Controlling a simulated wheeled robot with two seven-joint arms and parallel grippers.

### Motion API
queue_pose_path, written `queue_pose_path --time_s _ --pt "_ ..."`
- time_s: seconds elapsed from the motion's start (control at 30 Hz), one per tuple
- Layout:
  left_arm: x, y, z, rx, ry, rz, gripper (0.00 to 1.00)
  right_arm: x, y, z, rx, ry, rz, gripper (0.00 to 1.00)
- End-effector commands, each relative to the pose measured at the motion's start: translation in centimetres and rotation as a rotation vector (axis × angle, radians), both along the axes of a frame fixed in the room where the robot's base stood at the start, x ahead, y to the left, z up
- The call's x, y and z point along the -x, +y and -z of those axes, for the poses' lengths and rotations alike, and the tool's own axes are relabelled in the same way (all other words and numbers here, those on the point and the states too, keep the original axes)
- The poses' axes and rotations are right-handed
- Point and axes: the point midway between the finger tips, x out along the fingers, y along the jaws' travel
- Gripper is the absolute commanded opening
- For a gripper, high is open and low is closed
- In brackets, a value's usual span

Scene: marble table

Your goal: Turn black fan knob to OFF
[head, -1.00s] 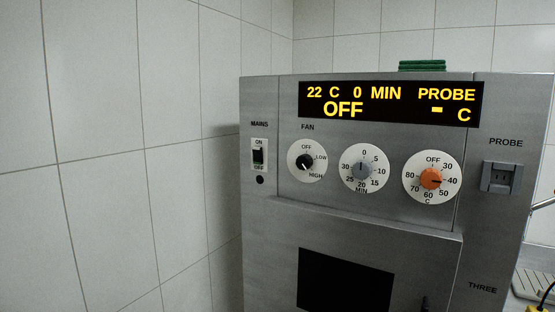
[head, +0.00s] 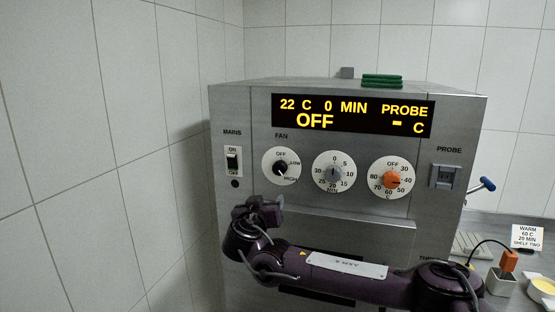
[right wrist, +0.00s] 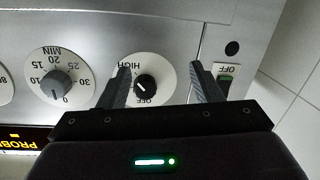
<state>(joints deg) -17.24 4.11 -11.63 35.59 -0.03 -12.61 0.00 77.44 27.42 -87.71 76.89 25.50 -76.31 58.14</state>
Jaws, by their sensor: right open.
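The black fan knob (head: 280,169) sits on a white round dial with OFF at the top, LOW at the right and HIGH at the lower right. Its white mark appears to point toward HIGH. My right gripper (head: 273,203) is just below the dial in the head view, its fingers hard to make out. In the right wrist view, which is upside down, the open right gripper (right wrist: 160,68) has the fan knob (right wrist: 146,88) between its fingers in the picture, closer to the left finger; contact does not show. My left gripper is not in view.
The grey timer knob (head: 333,173) and orange temperature knob (head: 391,180) are right of the fan knob. The mains switch (head: 232,162) is to its left. A display (head: 352,115) reads OFF above. A probe socket (head: 446,176) is at the right. A tiled wall stands at the left.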

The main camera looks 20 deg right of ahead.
Motion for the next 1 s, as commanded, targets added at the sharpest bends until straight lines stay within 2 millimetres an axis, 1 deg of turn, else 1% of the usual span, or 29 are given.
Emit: queue_pose_path --time_s 0.03,0.1,0.23,0.37,0.6,0.7,0.83,1.0 --pt "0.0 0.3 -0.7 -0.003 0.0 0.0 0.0 0.4 -0.3 -2.8 -0.002 -0.042 0.017 0.59" --pt "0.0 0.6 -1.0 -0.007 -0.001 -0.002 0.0 0.8 -0.6 -4.6 -0.01 -0.08 0.036 0.59" --pt "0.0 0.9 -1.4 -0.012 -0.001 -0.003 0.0 1.0 -1.1 -6.3 -0.02 -0.116 0.054 0.59" --pt "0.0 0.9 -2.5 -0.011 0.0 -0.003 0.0 -0.1 -1.9 -6.7 -0.021 -0.119 0.059 0.59" --pt "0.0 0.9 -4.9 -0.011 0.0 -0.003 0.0 -3.3 -3.8 -6.7 -0.021 -0.116 0.058 0.59" --pt "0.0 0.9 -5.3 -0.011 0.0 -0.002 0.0 -4.3 -4.3 -6.6 -0.02 -0.119 0.056 0.59" --pt "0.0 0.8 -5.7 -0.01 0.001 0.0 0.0 -5.1 -4.8 -6.4 -0.021 -0.118 0.053 0.59" --pt "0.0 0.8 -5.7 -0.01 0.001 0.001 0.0 -5.4 -4.9 -6.2 -0.021 -0.117 0.052 0.59"
